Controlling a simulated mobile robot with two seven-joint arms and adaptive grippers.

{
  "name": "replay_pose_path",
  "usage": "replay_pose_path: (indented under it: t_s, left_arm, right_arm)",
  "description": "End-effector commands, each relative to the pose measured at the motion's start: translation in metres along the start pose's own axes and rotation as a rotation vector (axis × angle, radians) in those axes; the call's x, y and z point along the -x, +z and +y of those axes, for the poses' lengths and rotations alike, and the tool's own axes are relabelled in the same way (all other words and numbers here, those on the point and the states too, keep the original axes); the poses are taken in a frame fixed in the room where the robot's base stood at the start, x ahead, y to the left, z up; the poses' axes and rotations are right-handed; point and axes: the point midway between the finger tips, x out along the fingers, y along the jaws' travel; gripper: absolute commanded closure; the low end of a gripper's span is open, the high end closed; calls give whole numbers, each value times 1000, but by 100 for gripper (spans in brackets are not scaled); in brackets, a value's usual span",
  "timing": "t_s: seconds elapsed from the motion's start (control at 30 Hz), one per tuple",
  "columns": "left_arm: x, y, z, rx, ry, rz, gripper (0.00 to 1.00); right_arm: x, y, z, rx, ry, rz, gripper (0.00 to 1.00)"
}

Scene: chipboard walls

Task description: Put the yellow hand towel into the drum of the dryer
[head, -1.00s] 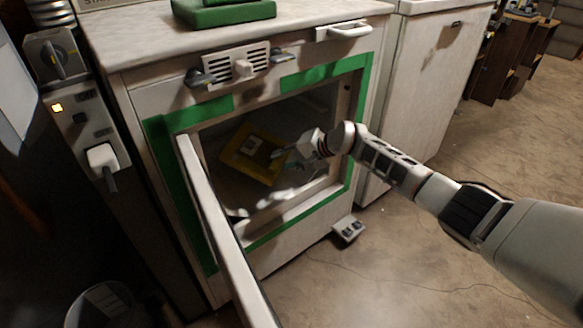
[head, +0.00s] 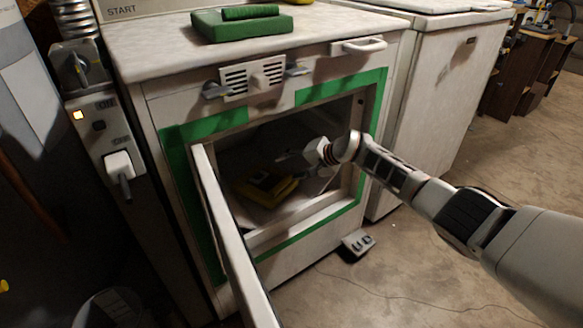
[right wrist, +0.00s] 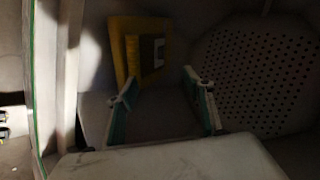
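The yellow hand towel (head: 265,188), folded with a dark patch on it, lies low inside the drum of the dryer (head: 345,195). My right gripper (head: 288,158) is inside the dryer's opening, above and to the right of the towel. In the right wrist view, its two fingers (right wrist: 160,92) are spread apart with nothing between them. The towel (right wrist: 145,48) shows beyond the fingertips there, apart from them as far as I can tell. The dryer's door (head: 232,245) stands open on the left. My left gripper is out of view.
A green folded cloth (head: 240,24) lies on the dryer's top. A white cabinet (head: 435,90) stands close on the right. A switch box (head: 105,130) is at the left, and a small pedal box (head: 357,242) is on the floor.

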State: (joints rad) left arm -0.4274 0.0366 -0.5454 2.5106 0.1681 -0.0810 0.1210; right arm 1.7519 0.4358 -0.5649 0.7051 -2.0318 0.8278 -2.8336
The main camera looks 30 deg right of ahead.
Motion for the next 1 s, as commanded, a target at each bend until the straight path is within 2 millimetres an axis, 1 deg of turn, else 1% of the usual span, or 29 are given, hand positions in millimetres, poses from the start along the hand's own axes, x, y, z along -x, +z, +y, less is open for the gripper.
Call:
replay_pose_path:
  t_s: [0.07, 0.23, 0.43, 0.67, 1.0]
  left_arm:
    - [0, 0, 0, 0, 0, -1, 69]
    - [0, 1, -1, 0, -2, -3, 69]
    - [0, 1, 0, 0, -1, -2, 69]
    - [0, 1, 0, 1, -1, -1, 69]
    - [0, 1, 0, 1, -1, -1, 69]
  right_arm:
    - [-1, 1, 4, -1, 5, -2, 49]
    - [2, 0, 4, 0, 5, 0, 49]
    - [17, -1, 3, 3, 4, 2, 49]
    - [46, -1, 3, 3, 3, 2, 49]
    - [96, 0, 2, 3, 3, 0, 49]
